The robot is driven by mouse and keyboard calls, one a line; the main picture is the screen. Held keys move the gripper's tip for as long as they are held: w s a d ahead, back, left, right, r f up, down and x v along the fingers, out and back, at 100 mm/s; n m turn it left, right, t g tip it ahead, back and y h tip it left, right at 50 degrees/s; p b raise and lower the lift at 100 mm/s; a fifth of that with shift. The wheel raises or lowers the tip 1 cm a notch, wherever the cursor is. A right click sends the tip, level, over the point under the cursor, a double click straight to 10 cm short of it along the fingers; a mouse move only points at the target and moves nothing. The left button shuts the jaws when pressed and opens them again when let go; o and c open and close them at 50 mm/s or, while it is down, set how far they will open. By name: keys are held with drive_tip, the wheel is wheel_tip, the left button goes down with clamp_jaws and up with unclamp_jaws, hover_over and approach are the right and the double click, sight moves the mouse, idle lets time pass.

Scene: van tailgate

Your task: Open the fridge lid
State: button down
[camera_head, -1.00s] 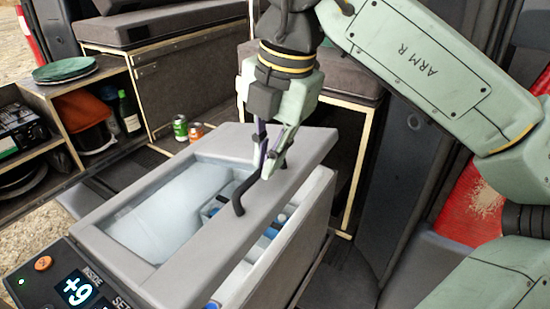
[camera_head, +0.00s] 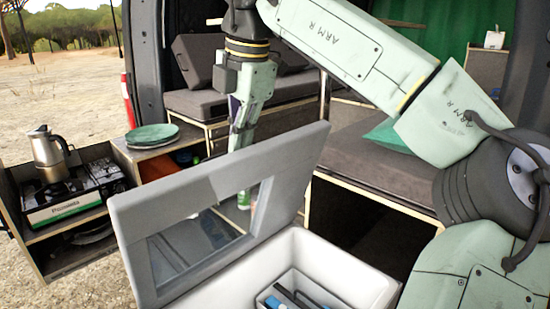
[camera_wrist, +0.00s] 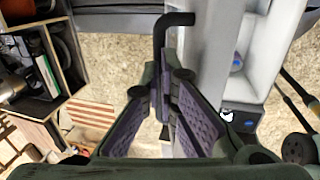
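The fridge lid (camera_head: 180,200) is raised and tilted steeply up from the grey fridge box (camera_head: 345,262). It is a grey frame around a clear window. Blue items show inside the open box. My gripper (camera_head: 240,140) is behind the raised lid in the head view, its fingertips hidden by the lid. In the wrist view, the fingers of my gripper (camera_wrist: 166,78) converge on the black bar handle (camera_wrist: 163,35) of the lid and appear shut on it. The lid's grey edge (camera_wrist: 213,60) also shows there beside the handle.
At the left, a shelf unit carries a camping stove (camera_head: 70,195) with a metal coffee pot (camera_head: 48,155) and green plates (camera_head: 152,136). Cushioned benches (camera_head: 240,100) stand behind in the van. My arm passes above the fridge on the right.

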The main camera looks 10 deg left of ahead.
drive_tip(key=a, duration=0.1)
drive_tip(key=w+a+f, duration=0.2)
drive_tip(key=shift+a, duration=0.35)
drive_tip(key=c, duration=2.3)
unclamp_jaws()
drive_tip(key=shift+f, duration=0.1)
drive_tip(key=o, duration=0.4)
drive_tip(key=shift+s+d, duration=0.15)
drive_tip(key=shift+d, duration=0.05)
drive_tip(key=shift+o, duration=1.1)
drive_tip(key=shift+w+a+f+g, duration=0.3)
drive_tip(key=shift+w+a, duration=0.05)
drive_tip(key=shift+w, duration=0.1)
drive_tip(key=shift+d+r, duration=0.15)
drive_tip(key=shift+r, duration=0.25)
drive_tip(key=shift+r, duration=0.15)
